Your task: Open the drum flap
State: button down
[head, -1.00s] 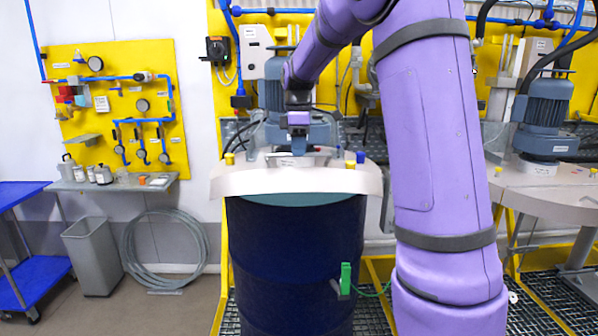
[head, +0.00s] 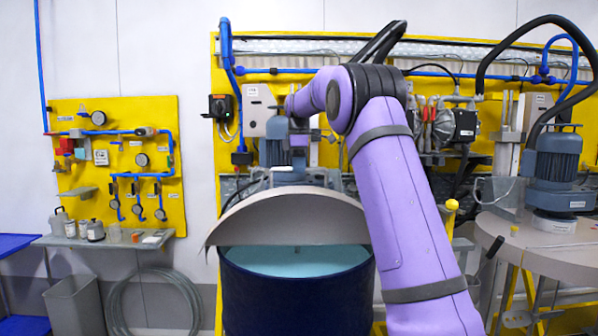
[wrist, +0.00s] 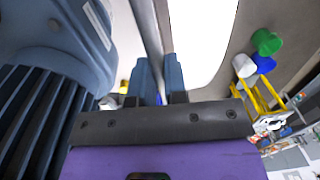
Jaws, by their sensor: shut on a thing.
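The drum flap (head: 285,218) is a pale grey-beige lid panel, tilted up at its front edge. Below it, the dark blue drum (head: 298,305) shows its light teal inside through a wide gap. My gripper (head: 298,150) is above and behind the raised flap, and the flap and arm partly hide what it holds. In the wrist view, my fingers (wrist: 158,76) are closed around a thin grey handle bar (wrist: 149,30) beside the flap surface (wrist: 225,50).
A blue-grey motor (wrist: 55,40) is close to my gripper's left in the wrist view. Green, white and blue caps (wrist: 265,64) are at its right. A second agitator motor (head: 556,165) stands at the right. Hoses and a yellow frame are behind.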

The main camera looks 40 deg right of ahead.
jog(key=shift+w+d+f, duration=0.25)
jog(key=shift+w+d, duration=0.15)
jog(key=shift+w, duration=0.15)
jog(key=shift+w+d+f, duration=0.2)
jog(key=shift+w+d, duration=0.2)
jog(key=shift+w, duration=0.1)
jog(key=c, duration=1.1)
grip_release()
jog(key=shift+w, duration=0.1)
jog(key=shift+c, duration=0.2)
jog(key=shift+r, duration=0.25)
notch_tip(320, 180, up, 10)
jog(key=shift+w+d+r, duration=0.25)
jog(key=shift+w, duration=0.1)
